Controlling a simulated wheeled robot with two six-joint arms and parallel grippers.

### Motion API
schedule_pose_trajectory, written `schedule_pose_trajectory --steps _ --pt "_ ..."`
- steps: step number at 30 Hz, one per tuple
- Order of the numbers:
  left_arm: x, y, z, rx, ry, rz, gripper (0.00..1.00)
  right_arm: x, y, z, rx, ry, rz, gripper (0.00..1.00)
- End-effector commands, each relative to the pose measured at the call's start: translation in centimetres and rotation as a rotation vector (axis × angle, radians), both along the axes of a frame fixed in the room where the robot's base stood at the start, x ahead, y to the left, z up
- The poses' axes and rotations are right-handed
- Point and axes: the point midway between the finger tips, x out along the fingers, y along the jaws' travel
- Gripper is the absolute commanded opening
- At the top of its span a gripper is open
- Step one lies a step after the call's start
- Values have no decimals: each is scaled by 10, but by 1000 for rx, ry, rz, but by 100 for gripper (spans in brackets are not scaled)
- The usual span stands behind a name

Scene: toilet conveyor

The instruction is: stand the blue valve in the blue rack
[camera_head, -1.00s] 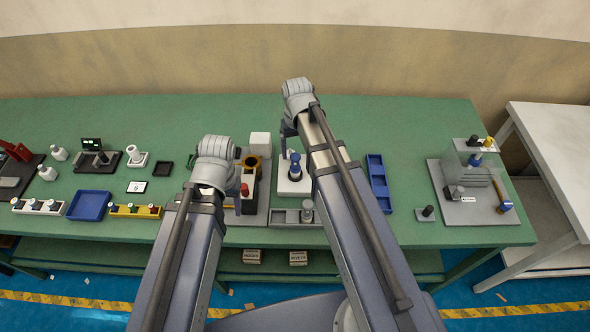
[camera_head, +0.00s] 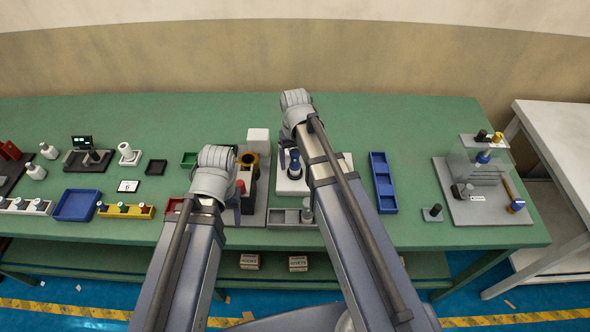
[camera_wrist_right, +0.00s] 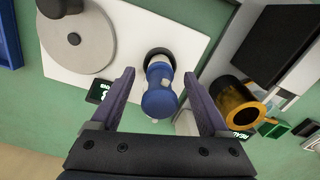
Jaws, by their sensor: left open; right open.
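The blue valve (camera_head: 294,165) stands upright on a white plate (camera_head: 284,186) in the head view, partly hidden by my right arm. The blue rack (camera_head: 388,199), a long tray with compartments, lies right of my right forearm. My right gripper (camera_head: 290,152) is at the valve. In the right wrist view the blue valve (camera_wrist_right: 159,100) shows between the open fingers of the right gripper (camera_wrist_right: 161,88), with gaps on both sides. My left gripper (camera_head: 236,200) is open, pointing down near a red-topped part (camera_head: 240,187); its fingers are mostly hidden.
A grey tray (camera_head: 283,216) holding a grey part lies in front of the white plate. A yellow ring (camera_wrist_right: 238,103) on a dark fixture is close to the right gripper. A blue tray (camera_head: 77,205) and yellow rack (camera_head: 126,211) are left. Bare table lies beyond the blue rack.

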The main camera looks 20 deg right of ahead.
Motion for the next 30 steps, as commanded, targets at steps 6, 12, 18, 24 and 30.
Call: schedule_pose_trajectory --steps 6,12,18,24,30 --pt "0 0 1 0 0 0 61 0 0 1 0 0 0 68" --pt "0 0 1 0 0 0 61 0 0 1 0 0 0 46" --pt "0 0 1 0 0 0 61 0 0 1 0 0 0 23" --pt "0 0 1 0 0 0 61 0 0 1 0 0 0 1" --pt "0 0 1 0 0 0 61 0 0 1 0 0 0 0"
